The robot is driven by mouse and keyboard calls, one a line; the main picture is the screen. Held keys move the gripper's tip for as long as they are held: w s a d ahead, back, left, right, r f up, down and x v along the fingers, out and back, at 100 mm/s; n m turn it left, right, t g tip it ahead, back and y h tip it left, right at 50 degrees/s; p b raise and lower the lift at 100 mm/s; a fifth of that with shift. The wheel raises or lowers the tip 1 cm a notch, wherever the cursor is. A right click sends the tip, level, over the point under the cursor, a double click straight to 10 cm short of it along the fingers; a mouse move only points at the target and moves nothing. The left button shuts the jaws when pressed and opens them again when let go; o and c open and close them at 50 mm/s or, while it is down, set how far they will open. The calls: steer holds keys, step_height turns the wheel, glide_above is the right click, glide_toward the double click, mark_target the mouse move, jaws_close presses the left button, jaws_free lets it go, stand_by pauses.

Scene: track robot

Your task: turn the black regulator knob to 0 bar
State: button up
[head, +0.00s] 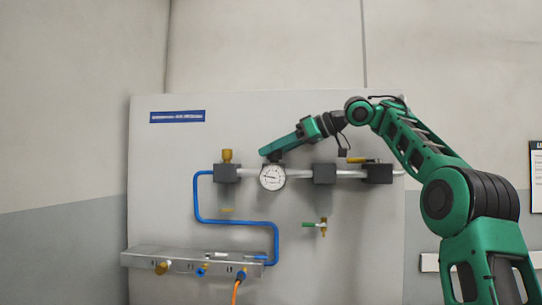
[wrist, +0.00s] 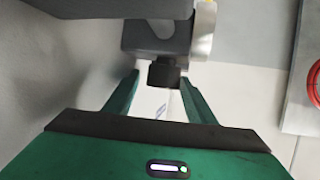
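The black regulator knob (wrist: 163,74) sits under a dark grey regulator body (wrist: 155,40) in the wrist view. My gripper (wrist: 160,78) is open, with one green finger on either side of the knob at its tips. Small gaps seem to show between fingers and knob; I cannot tell if either touches. In the head view my gripper (head: 264,151) reaches in from the right, just above the round white gauge (head: 272,177), and largely hides the knob and regulator. The gauge needle points roughly left; its value is too small to read.
A grey pipe runs across the panel (head: 350,225) through dark blocks (head: 325,174). A brass fitting (head: 227,155) stands left of the gauge, and a yellow-handled valve (head: 362,160) is to the right. A blue hose (head: 197,205) leads to a metal manifold shelf (head: 150,258) below.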

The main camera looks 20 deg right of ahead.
stand_by(0.4)
steer(key=v, duration=0.7)
steer(key=shift+d, duration=0.15)
stand_by(0.3)
